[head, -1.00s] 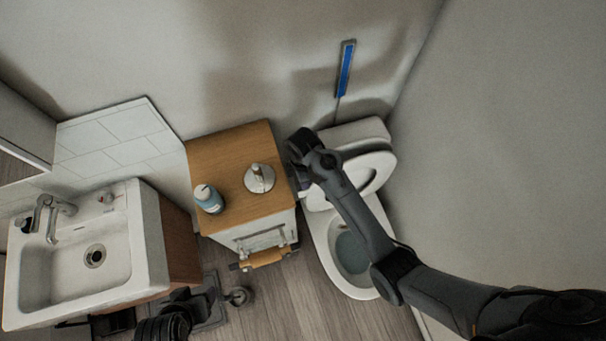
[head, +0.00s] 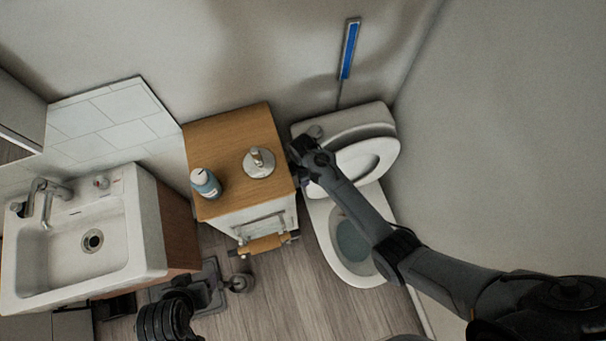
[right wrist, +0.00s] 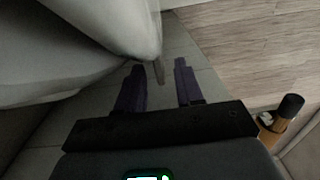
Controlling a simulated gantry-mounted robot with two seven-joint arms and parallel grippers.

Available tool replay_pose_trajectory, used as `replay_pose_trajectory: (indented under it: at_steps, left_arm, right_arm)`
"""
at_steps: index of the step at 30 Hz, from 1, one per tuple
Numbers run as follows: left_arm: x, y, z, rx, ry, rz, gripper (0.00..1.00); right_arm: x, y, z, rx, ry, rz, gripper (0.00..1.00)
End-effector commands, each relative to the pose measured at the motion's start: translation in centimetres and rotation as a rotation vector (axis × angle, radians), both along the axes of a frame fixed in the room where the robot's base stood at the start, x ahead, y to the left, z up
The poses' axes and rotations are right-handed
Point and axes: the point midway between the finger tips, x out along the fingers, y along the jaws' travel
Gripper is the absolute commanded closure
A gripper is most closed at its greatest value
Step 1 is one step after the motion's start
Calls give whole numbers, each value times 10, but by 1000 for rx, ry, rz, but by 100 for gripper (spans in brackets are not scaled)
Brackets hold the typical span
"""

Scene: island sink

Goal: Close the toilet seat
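The white toilet stands right of the cabinet in the head view. Its bowl (head: 352,245) is uncovered, and its seat and lid (head: 385,150) are raised, leaning back toward the cistern (head: 370,115). My right gripper (head: 297,150) is at the left side of the raised seat, between it and the cabinet; its fingers are hard to make out there. In the right wrist view my right gripper (right wrist: 160,66) has its fingers apart with nothing between them. A large pale toilet part (right wrist: 100,45) is close by at upper left; contact cannot be told. My left gripper's fingers are not visible.
A wooden-topped cabinet (head: 230,145) stands close left of the toilet, with a blue bottle (head: 205,184) and a dispenser (head: 259,162) on it. A paper roll holder (head: 263,244) juts from its front. A sink (head: 90,275) is at left. A wall (head: 510,150) bounds the right.

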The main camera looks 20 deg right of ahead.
Motion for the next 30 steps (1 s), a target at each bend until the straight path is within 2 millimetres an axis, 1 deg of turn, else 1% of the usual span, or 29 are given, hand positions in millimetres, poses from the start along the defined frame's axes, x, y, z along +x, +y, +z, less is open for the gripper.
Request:
replay_pose_trajectory:
  at_steps: [4,12,19,30]
  left_arm:
    - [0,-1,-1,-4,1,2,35]
    - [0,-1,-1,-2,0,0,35]
    - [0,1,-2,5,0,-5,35]
    - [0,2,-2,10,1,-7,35]
  right_arm:
    - [0,0,-6,0,-1,0,64]
    - [0,0,-6,0,-1,-1,64]
    - [0,0,-6,0,-1,-1,99]
    - [0,0,-6,0,0,-1,100]
